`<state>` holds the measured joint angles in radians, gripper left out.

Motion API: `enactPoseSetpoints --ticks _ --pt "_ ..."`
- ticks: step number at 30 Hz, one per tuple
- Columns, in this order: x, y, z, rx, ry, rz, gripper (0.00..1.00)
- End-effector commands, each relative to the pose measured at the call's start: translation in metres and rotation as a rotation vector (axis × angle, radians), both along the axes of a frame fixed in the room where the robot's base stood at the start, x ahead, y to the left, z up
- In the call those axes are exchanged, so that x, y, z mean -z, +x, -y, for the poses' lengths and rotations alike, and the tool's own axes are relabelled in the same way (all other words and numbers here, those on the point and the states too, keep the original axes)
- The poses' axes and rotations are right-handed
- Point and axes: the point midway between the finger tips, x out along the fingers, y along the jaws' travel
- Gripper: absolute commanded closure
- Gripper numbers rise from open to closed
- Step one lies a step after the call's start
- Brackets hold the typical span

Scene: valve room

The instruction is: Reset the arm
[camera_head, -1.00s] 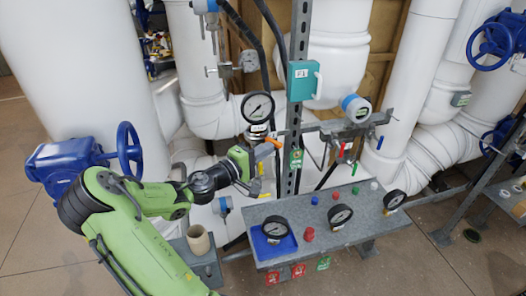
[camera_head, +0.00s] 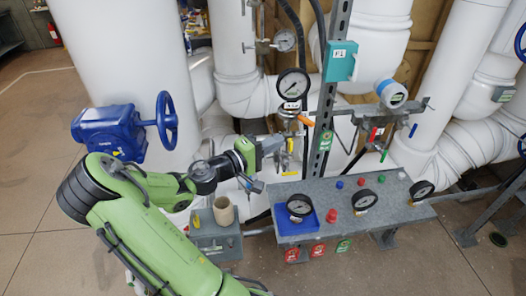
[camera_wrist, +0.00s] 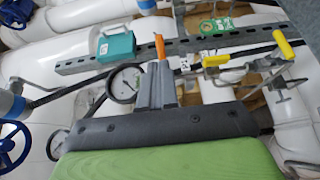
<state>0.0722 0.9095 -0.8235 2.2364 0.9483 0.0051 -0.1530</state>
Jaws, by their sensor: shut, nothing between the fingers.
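My green arm reaches in from the lower left in the head view. Its gripper (camera_head: 274,146) is shut and empty, in front of the pipework below a round gauge (camera_head: 294,84). In the wrist view the dark fingers (camera_wrist: 156,84) are together. An orange lever handle (camera_head: 306,121) is up and right of the gripper in the head view. In the wrist view this orange handle (camera_wrist: 160,46) shows just past the fingertips; I cannot tell the gap, but nothing is gripped.
A grey instrument bench (camera_head: 400,213) with gauges and coloured knobs stands right of the arm. A steel post (camera_head: 325,110) carries a teal box (camera_head: 341,61). A blue valve actuator (camera_head: 104,131) is left. A beige cup (camera_head: 223,211) stands near my forearm. Floor at left is clear.

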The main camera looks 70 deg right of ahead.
Motion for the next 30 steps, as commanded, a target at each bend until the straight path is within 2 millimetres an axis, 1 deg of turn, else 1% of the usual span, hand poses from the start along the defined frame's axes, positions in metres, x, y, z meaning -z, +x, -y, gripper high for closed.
enactPoseSetpoints --ticks 1,3,6,9,19,21,23,26,27,28,29,30 --pt "0.000 0.006 -0.011 -0.006 0.001 -0.001 1.00" --pt "0.000 0.011 -0.022 -0.005 0.001 0.001 1.00" --pt "0.000 0.015 -0.032 -0.003 -0.001 0.001 1.00" --pt "-0.001 0.016 -0.035 -0.001 -0.001 0.000 1.00" --pt "0.000 0.016 -0.035 -0.001 0.000 0.001 1.00" --pt "0.004 0.015 -0.037 0.002 0.023 0.031 1.00" --pt "0.015 0.014 -0.042 0.011 0.083 0.105 1.00" --pt "0.047 0.022 -0.067 0.021 0.274 0.313 1.00" --pt "0.059 0.030 -0.082 0.018 0.367 0.405 1.00" --pt "0.066 0.037 -0.095 0.011 0.438 0.467 1.00" --pt "0.071 0.045 -0.109 0.000 0.509 0.525 1.00" --pt "0.075 0.056 -0.128 -0.020 0.601 0.596 1.00"
